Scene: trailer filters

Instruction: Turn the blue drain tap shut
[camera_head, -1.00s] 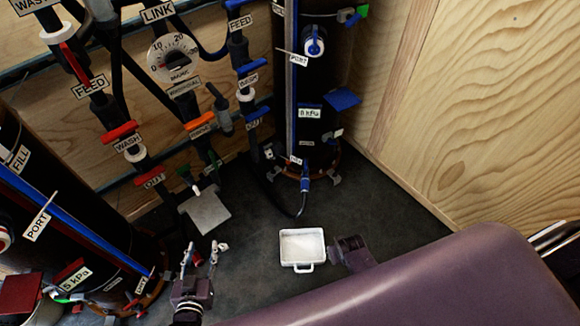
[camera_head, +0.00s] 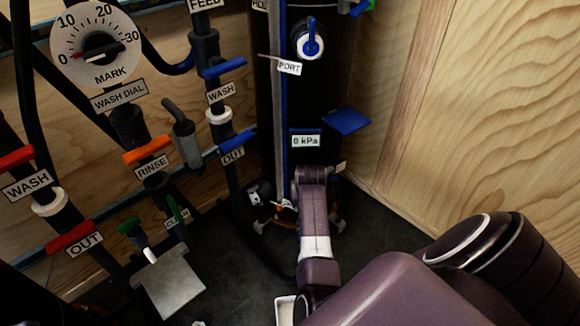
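My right arm reaches in from the lower right to the foot of the black column with the 0 kPa label (camera_head: 305,141). My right gripper (camera_head: 311,178) is at the lower front of that column. Its fingertips are hidden, so I cannot tell whether it is open, shut or touching anything. The blue drain tap at the column's foot is hidden behind my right arm. A small white tag (camera_head: 284,203) shows just left of the arm. My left gripper is not in view.
Blue WASH (camera_head: 222,68) and OUT (camera_head: 238,140) handles sit on the pipe to the left. A blue PORT tap (camera_head: 312,40) and blue flap (camera_head: 346,121) are higher on the column. A white tray (camera_head: 285,310) lies partly behind my arm. A plywood wall stands right.

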